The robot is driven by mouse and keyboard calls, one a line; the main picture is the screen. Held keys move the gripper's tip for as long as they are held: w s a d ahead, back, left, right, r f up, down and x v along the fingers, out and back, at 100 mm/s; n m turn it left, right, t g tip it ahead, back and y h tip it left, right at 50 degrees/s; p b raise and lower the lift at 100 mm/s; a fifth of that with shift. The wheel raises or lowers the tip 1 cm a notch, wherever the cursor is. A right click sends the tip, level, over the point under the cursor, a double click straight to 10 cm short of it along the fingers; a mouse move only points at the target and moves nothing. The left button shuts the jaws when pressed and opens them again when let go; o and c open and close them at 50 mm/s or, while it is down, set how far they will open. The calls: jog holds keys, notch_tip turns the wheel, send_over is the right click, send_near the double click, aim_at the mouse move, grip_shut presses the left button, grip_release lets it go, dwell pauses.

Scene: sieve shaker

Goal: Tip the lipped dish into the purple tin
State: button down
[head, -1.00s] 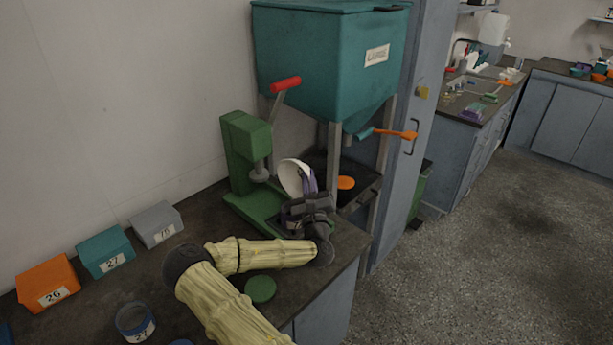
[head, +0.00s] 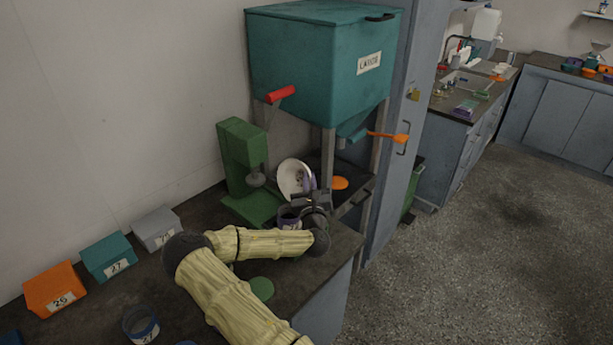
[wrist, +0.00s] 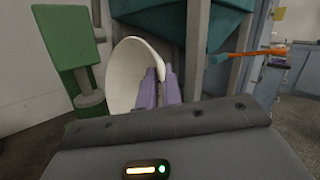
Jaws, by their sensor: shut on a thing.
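The lipped dish (head: 291,177) is white and round, and stands tilted steeply on its side in my gripper (head: 309,184). In the wrist view the purple fingers (wrist: 158,88) are shut on the right edge of the dish (wrist: 127,75). Some small dark marks show inside the dish in the head view; I cannot tell what they are. A dark purple tin (head: 289,219) with a pale label stands on the bench below the dish, partly hidden by my wrist. The tin is not seen in the wrist view.
A green press (head: 243,160) stands just left of the dish. A teal hopper (head: 325,65) on metal legs rises behind, with an orange disc (head: 340,183) under it. A green disc (head: 262,288), a blue tin (head: 141,325) and several numbered boxes (head: 108,257) are on the bench.

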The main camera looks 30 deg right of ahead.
jog(key=shift+w+d+r+m+g+p, duration=0.1)
jog(key=shift+d+r+m+g+p, duration=0.25)
jog(key=shift+p, duration=0.4)
jog(key=shift+d+f+m, duration=0.1)
jog(key=shift+f+m, duration=0.15)
jog(key=shift+f, duration=0.05)
jog(key=m+g+p, duration=0.1)
jog(key=p, duration=0.1)
jog(key=d+m+g+y+p, duration=0.1)
jog(key=p, duration=0.2)
jog(key=d+m+g+p, duration=0.1)
jog(key=p, duration=0.1)
jog(key=shift+w+d+f+y, duration=0.15)
jog(key=shift+w+f+y, duration=0.2)
jog(key=shift+w+y, duration=0.05)
jog(key=shift+p, duration=0.3)
